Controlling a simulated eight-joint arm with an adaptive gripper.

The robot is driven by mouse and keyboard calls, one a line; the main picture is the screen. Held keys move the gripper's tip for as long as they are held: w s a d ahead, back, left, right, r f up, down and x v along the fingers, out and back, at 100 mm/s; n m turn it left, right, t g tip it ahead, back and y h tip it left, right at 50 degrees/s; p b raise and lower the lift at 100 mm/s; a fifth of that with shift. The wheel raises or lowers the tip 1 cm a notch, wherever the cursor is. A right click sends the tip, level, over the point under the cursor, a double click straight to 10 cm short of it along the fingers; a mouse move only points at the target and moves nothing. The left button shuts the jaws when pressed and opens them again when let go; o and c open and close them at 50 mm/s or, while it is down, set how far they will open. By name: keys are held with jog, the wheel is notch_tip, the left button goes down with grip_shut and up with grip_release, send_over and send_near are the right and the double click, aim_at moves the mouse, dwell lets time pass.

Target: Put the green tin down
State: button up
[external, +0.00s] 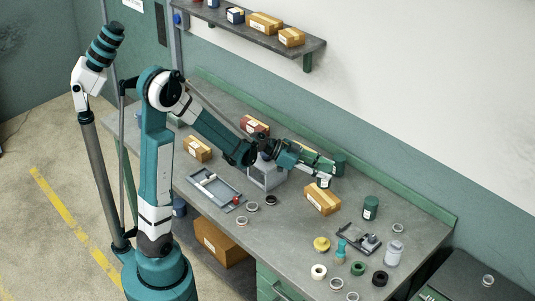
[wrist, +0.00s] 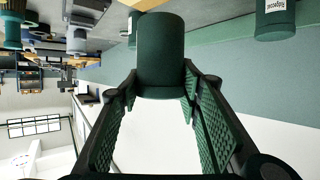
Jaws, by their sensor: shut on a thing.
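A dark green tin (external: 339,165) is held at the end of my gripper (external: 322,163), over the rear part of the bench. In the wrist view the tin (wrist: 161,50) sits between the tips of the two ridged green fingers of my gripper (wrist: 160,84), which are shut on it. It looks clear of the bench top, though its exact height is hard to tell. A second dark green tin (external: 370,208) with a white label stands upright on the bench, to the right of and nearer than the held one.
The grey bench (external: 420,225) also carries a cardboard box (external: 322,199), a grey tray (external: 214,187), a grey open block (external: 267,173), a clear jar (external: 394,253), a small dark fixture (external: 358,239) and several rings. A wall shelf (external: 225,27) with boxes hangs behind. Bare bench lies front centre.

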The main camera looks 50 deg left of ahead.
jog(key=shift+f, duration=0.35)
jog(key=shift+f, duration=0.1)
jog(key=shift+f+b, duration=0.55)
jog(key=shift+f, duration=1.45)
jog(key=shift+f, duration=0.1)
jog(key=o, duration=1)
jog(key=shift+p+v, duration=1)
jog(key=shift+v, duration=5.05)
jog(key=shift+d+r, duration=0.1)
jog(key=shift+r, duration=0.1)
